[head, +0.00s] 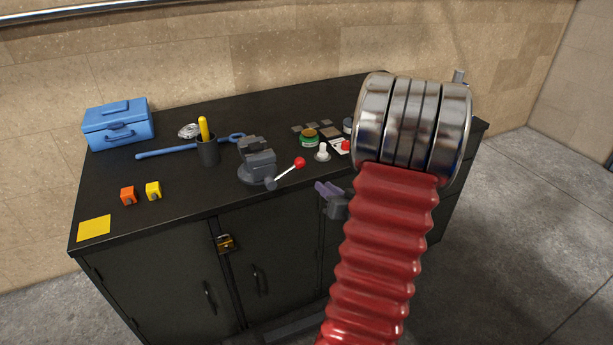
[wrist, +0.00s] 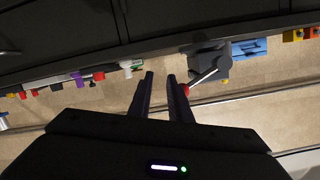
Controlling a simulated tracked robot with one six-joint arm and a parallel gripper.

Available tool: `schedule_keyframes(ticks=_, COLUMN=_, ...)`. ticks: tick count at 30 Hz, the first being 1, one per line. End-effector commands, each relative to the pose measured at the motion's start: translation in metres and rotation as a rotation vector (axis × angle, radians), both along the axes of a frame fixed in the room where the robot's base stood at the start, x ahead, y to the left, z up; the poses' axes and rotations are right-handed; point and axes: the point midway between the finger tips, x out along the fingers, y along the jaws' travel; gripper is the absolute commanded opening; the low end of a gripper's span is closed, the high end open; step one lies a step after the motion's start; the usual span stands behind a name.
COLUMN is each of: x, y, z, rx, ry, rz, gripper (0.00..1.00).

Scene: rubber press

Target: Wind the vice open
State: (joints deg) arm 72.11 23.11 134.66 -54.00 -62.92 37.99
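The dark grey vice (head: 258,163) stands on the black bench near its front edge. Its silver handle (head: 287,173) slants up to the right and ends in a red ball (head: 300,163). In the wrist view, which looks upside down, the vice (wrist: 208,58), the handle (wrist: 204,78) and the red ball (wrist: 185,91) show right of my fingers. My gripper (head: 329,189) is in front of the bench edge, right of the handle and apart from it. In the wrist view my gripper (wrist: 160,76) has its two dark fingers apart with nothing between them. The vice's jaw gap is too small to judge.
Behind the vice, a dark cup (head: 207,151) holds a yellow-handled tool, beside a blue wrench (head: 165,151). My red arm hides the bench's right part.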

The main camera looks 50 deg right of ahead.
Motion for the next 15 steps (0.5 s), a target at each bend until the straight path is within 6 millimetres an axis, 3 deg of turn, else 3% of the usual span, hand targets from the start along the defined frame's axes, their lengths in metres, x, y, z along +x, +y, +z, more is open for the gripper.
schedule_keyframes(ticks=7, x=-0.026, y=-0.016, z=-0.038, rx=-0.015, ry=0.296, rz=-0.127, gripper=0.0)
schedule_keyframes(ticks=15, x=-0.05, y=-0.002, z=-0.05, rx=0.005, ry=0.587, rz=-0.204, gripper=0.0)
